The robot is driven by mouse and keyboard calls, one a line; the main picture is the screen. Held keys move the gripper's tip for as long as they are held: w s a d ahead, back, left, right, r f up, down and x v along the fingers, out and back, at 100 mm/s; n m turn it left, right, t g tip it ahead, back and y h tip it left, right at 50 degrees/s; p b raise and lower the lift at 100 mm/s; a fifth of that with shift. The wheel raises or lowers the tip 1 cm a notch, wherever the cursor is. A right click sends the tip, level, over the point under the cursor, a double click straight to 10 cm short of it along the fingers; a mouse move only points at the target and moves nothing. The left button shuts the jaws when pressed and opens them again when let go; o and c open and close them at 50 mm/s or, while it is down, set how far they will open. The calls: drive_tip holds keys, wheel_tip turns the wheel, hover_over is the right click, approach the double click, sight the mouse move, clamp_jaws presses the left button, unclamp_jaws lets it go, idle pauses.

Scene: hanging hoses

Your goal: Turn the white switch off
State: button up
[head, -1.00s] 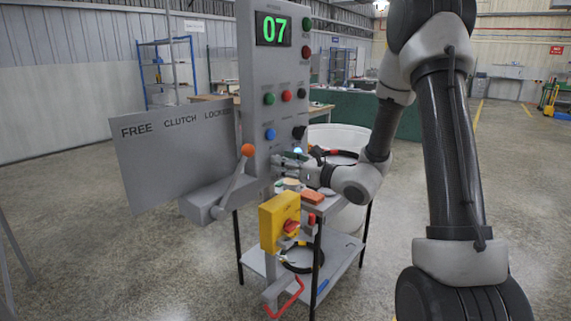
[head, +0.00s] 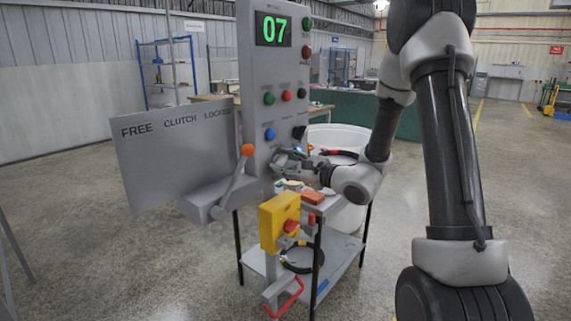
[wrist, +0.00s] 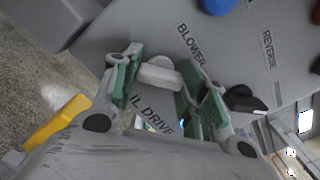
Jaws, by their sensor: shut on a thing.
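The white switch (wrist: 160,76) is a short pale bar on a round base on the grey control panel (wrist: 110,42). In the wrist view it lies between the two green-padded fingers of my gripper (wrist: 160,88). The gripper is shut on it, with the pads on either side. The labels "BLOWER" and a partly covered "...IL DRIVE" are beside it. In the head view my gripper (head: 289,156) is at the lower part of the panel, and the switch is hidden by it.
A black knob (wrist: 242,99) sits close to the right finger, and a blue button (wrist: 216,5) is farther up. An orange-knobbed lever (head: 236,175) and a yellow box with a red knob (head: 275,222) stand left of and below the gripper.

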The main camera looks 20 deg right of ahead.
drive_tip(key=n, duration=1)
drive_tip(key=shift+n, duration=0.3)
idle(0.4)
drive_tip(key=o, duration=1)
drive_tip(key=v, duration=1.2)
